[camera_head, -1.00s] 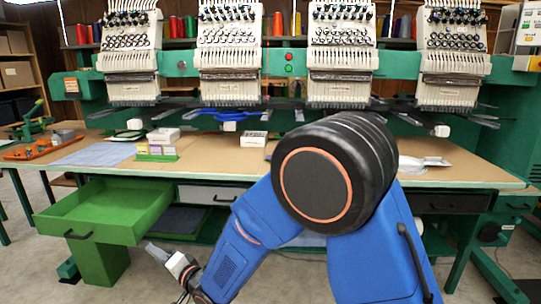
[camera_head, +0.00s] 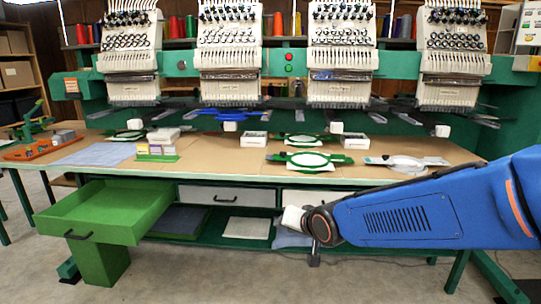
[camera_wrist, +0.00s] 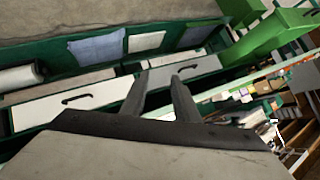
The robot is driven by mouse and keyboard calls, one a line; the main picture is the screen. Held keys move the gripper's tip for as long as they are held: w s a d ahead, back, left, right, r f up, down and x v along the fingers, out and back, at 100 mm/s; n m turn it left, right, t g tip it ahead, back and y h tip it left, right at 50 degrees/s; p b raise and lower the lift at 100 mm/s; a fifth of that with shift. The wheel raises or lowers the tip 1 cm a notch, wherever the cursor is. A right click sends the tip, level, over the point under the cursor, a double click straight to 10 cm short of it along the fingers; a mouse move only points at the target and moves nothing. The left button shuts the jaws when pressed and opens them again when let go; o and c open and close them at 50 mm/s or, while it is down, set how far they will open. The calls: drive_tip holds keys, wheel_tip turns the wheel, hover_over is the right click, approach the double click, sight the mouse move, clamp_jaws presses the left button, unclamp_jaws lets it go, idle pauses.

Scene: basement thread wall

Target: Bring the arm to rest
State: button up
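My gripper (camera_wrist: 157,80) shows in the wrist view with its two dark fingers apart and nothing between them. In the head view my blue arm reaches in from the right edge, low in front of the workbench (camera_head: 230,180). Its wrist end is in front of the drawer fronts, and the fingers cannot be made out there. The wrist view looks at the white drawer (camera_wrist: 75,98) and the lower shelf with a folded blue-grey cloth (camera_wrist: 97,47). The gripper appears to touch nothing.
An open green drawer (camera_head: 108,212) juts out at the left. Green embroidery hoops (camera_head: 309,160), white boxes (camera_head: 254,139), an orange tray (camera_head: 40,148) and a blue-grey cloth (camera_head: 95,155) lie on the bench. Embroidery heads (camera_head: 230,55) hang above. The floor at front left is clear.

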drive_tip(key=s+d+g+h, duration=0.2)
drive_tip(key=s+d+h, duration=0.1)
drive_tip(key=s+d, duration=1)
drive_tip(key=s+d+g+h, duration=0.1)
drive_tip(key=s+d, duration=0.4)
drive_tip(key=s, duration=0.3)
drive_tip(key=s+d+f+n+g, duration=0.1)
drive_tip(key=s+d+g, duration=0.1)
drive_tip(key=s+d, duration=0.4)
drive_tip(key=shift+s+f+n+h, duration=0.15)
drive_tip(key=shift+s+n+h, duration=0.2)
drive_tip(key=shift+s, duration=0.5)
